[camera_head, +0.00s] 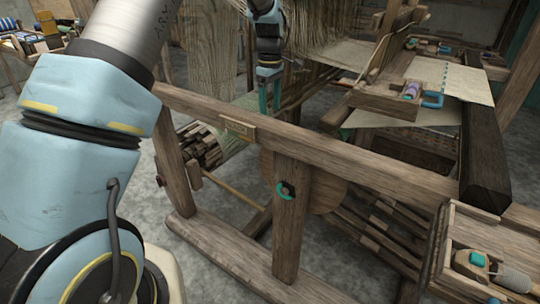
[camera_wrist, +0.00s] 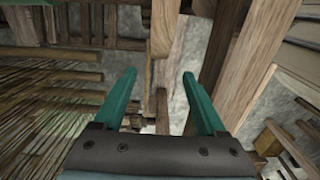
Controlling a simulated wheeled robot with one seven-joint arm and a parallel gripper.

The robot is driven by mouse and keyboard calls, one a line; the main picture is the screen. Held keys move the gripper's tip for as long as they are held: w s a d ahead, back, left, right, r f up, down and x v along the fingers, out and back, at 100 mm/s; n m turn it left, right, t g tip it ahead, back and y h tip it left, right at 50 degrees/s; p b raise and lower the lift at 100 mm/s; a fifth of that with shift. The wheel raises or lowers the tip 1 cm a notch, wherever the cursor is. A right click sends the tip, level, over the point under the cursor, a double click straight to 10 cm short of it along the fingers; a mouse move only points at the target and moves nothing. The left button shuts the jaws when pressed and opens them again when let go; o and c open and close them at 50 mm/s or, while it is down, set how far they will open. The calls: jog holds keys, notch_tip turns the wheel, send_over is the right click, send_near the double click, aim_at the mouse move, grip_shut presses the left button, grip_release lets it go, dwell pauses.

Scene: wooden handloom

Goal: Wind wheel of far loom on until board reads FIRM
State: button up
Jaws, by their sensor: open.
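A wooden loom fills the middle of the head view, with a long side rail (camera_head: 330,155) and an upright post (camera_head: 290,225). A round wooden disc (camera_head: 328,192) shows partly behind the post; I cannot tell whether it is the wheel. A small teal and black fitting (camera_head: 286,191) sits on the post. A small wooden plate (camera_head: 238,128) is on the rail; no reading is legible. My gripper (camera_head: 269,100) points down just behind the rail, near the hanging warp threads. In the wrist view my gripper (camera_wrist: 160,78) is open, with nothing between its teal fingers.
A wooden tray (camera_head: 447,238) with a teal-marked tool stands at the lower right. Slats fill the loom's underside. Bare grey floor (camera_head: 215,285) shows at the front.

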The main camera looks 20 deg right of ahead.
notch_tip(320, 180, down, 6)
jog(key=b, duration=0.4)
jog(key=shift+r, duration=0.25)
notch_tip(320, 180, down, 10)
jog(key=shift+f+p, duration=0.25)
jog(key=shift+p, duration=0.35)
grip_shut()
dwell(0.8)
